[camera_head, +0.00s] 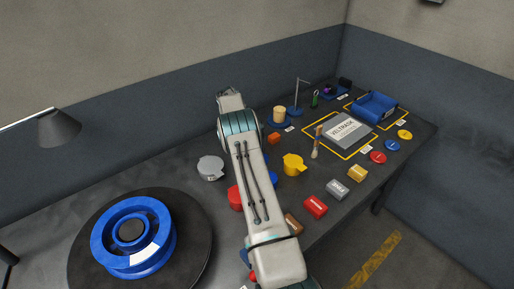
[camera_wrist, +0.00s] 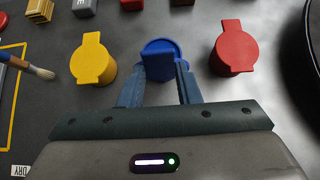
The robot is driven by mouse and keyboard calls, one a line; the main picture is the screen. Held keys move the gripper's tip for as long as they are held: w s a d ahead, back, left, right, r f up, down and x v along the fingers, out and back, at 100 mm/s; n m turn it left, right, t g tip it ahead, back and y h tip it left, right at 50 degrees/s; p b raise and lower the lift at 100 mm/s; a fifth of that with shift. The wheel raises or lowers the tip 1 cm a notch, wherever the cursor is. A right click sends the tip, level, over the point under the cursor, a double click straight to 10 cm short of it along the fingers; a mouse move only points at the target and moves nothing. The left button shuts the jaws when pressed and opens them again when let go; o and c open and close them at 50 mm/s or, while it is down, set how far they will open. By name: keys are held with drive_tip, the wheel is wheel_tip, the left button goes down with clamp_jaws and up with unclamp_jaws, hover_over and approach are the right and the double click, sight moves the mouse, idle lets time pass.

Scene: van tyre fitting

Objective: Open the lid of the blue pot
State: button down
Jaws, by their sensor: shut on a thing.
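The blue pot (camera_wrist: 165,46) is at the top middle of the wrist view, with its round lid facing up and a flat tab pointing towards me. My gripper (camera_wrist: 160,78) is shut on the tab of the lid, with one finger on each side. The lid appears to lie over the pot; I cannot tell whether it is slightly raised. In the head view only a small part of the blue pot (camera_head: 273,180) shows at the right edge of my arm. My arm hides my fingers there.
A yellow lidded pot (camera_wrist: 92,60) and a red lidded pot (camera_wrist: 234,50) stand either side of the blue one. A grey pot (camera_head: 210,168) and a blue wheel (camera_head: 106,238) on a dark turntable are to the left. A brush (camera_wrist: 28,67) lies beyond the yellow pot.

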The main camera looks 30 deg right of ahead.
drive_tip(key=shift+w+a+f, duration=0.1)
drive_tip(key=shift+a+f, duration=0.05)
drive_tip(key=shift+f, duration=0.4)
drive_tip(key=c, duration=1)
unclamp_jaws()
drive_tip(key=shift+w+g, duration=0.1)
drive_tip(key=shift+g, duration=0.2)
drive_tip(key=shift+c, duration=0.2)
drive_tip(key=s+d+r+b, duration=0.1)
drive_tip(key=s+d+r, duration=0.6)
drive_tip(key=s+r, duration=0.2)
wheel_tip(320, 180, up, 2)
drive_tip(key=shift+s+r, duration=0.1)
drive_tip(key=shift+s, duration=0.15)
